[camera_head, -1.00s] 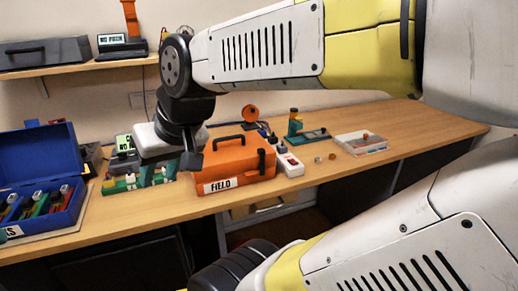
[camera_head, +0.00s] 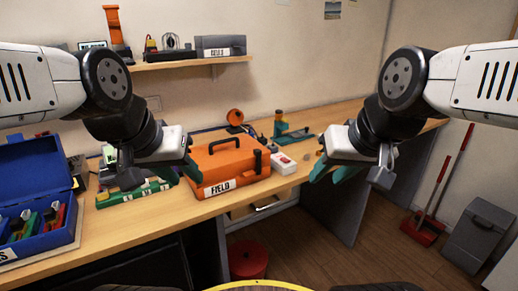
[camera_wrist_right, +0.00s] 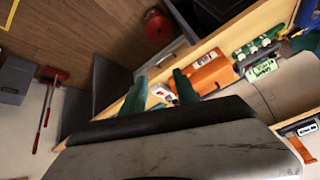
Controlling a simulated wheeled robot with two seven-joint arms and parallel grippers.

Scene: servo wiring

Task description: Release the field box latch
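The orange field box (camera_head: 222,165) sits closed on the workbench, with a black handle on its lid and a white FIELD label on its front. A dark latch-like part (camera_head: 257,161) shows at its right front. In the right wrist view the orange box (camera_wrist_right: 209,72) lies beyond the fingers. My left gripper (camera_head: 184,172) has green fingers just left of the box; its finger gap is hard to make out. My right gripper (camera_head: 334,172) is right of the box, apart from it; its two green fingers (camera_wrist_right: 160,92) are spread and empty in the wrist view.
A blue open case (camera_head: 38,185) with coloured parts stands at the left. A shelf (camera_head: 190,62) hangs above. A red bin (camera_head: 248,260) is on the floor.

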